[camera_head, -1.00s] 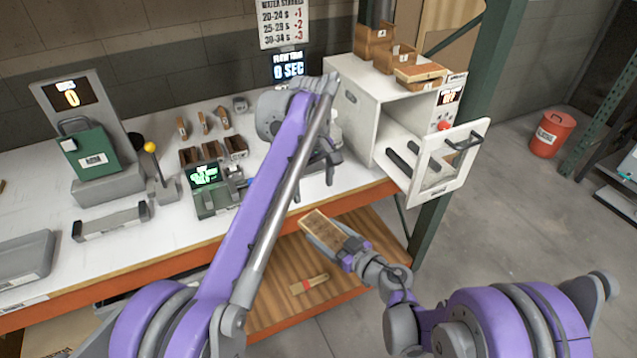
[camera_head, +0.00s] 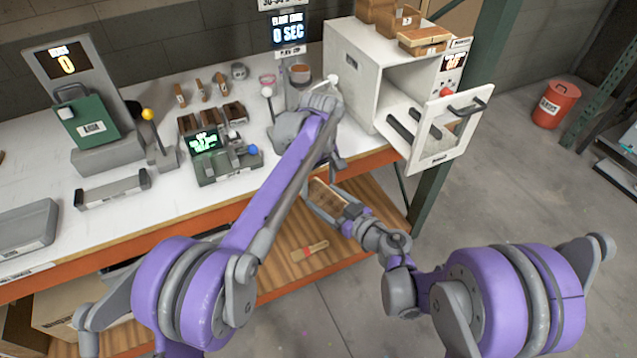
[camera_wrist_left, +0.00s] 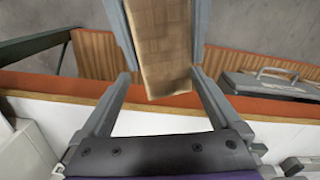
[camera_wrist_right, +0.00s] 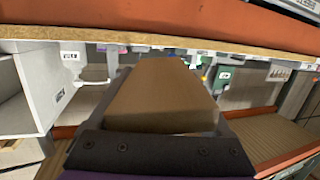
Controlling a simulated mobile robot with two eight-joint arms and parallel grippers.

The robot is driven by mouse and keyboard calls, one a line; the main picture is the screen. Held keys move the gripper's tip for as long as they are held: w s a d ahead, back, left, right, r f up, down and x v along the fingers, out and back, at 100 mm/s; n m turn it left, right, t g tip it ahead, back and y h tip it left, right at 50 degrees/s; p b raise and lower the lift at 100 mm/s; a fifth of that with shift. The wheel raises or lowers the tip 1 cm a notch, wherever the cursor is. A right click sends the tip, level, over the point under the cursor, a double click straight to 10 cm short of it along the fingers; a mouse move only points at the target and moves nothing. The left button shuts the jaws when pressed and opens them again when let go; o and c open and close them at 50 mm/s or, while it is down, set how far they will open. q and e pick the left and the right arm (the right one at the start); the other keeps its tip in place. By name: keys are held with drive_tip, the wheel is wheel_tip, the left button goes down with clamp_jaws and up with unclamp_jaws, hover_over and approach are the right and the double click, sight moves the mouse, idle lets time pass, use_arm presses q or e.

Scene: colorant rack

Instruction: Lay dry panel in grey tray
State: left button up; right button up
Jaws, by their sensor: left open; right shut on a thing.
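The panel (camera_head: 326,196) is a flat tan wooden piece, held just off the bench's front edge. My right gripper (camera_head: 326,193) is shut on it, and the panel fills the right wrist view (camera_wrist_right: 160,98). My left gripper (camera_head: 337,163) is open and empty, close above the panel. In the left wrist view the panel (camera_wrist_left: 160,45) hangs beyond and between the open left fingertips (camera_wrist_left: 164,78), with the right fingers along its sides. A low grey tray-like holder (camera_head: 112,190) lies on the bench's left part. A flat grey case (camera_head: 25,228) lies farther left; I cannot tell which is the grey tray.
A white oven (camera_head: 365,60) with its drawer front (camera_head: 450,125) pulled out stands right of my left gripper. A green device (camera_head: 218,160) and a flow cup stand (camera_head: 297,85) are on the bench. A brush (camera_head: 309,251) lies on the lower wooden shelf.

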use_arm(q)
drive_tip(key=shift+f, duration=0.35)
drive_tip(key=c, duration=1.1)
drive_tip(key=o, duration=1.1)
drive_tip(key=shift+r, duration=0.2)
